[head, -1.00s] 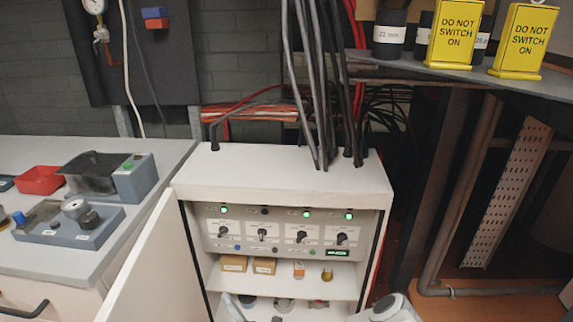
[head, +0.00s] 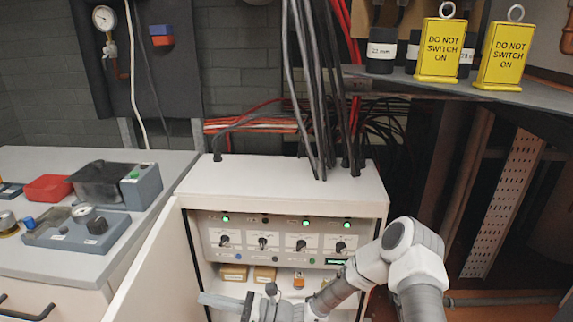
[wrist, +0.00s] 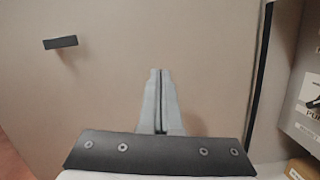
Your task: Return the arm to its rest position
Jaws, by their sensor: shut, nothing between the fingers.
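My gripper (head: 203,298) is in front of the open white cabinet (head: 285,178), low in the head view, with its fingers pointing left toward the open door (head: 143,262). In the wrist view the two grey fingers of my gripper (wrist: 160,72) lie together, shut, with nothing between them. Behind them is a broad beige surface, which looks like the door, with a dark handle (wrist: 60,42). My arm comes in from the lower right and bends in front of the cabinet's right side.
The cabinet holds a switch panel (head: 282,241) with lit green lamps and shelves of small boxes. A grey workbench (head: 170,160) with instruments stands left. Yellow "DO NOT SWITCH ON" signs (head: 440,50) stand on a shelf (head: 400,83) at upper right. Cables (head: 318,90) hang above the cabinet.

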